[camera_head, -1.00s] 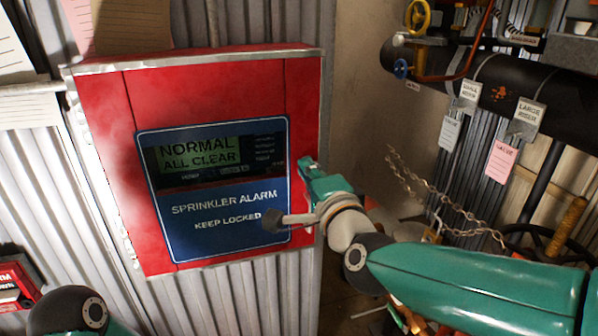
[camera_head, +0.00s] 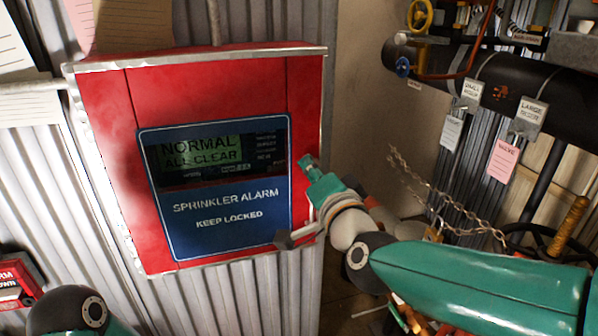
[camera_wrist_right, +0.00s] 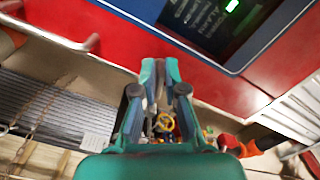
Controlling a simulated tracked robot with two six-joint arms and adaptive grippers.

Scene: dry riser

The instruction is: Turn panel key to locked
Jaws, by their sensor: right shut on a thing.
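The red alarm panel (camera_head: 230,90) hangs on the corrugated wall in the head view, with a blue sign reading "SPRINKLER ALARM KEEP LOCKED" (camera_head: 225,205) and a green display reading "NORMAL ALL CLEAR" (camera_head: 200,152). My right gripper (camera_head: 307,163) is at the panel's right edge; its fingers are close together. In the right wrist view the gripper (camera_wrist_right: 160,75) points at the red panel face, shut on the panel key, which the fingers almost wholly hide. I cannot tell the key's angle. My left gripper is out of view; only part of that arm shows at bottom left.
To the right are a black pipe (camera_head: 500,85) with hanging tags, a chain (camera_head: 440,195) and a dark handwheel (camera_head: 545,245). A red box (camera_head: 20,280) stands at lower left. Papers hang at upper left.

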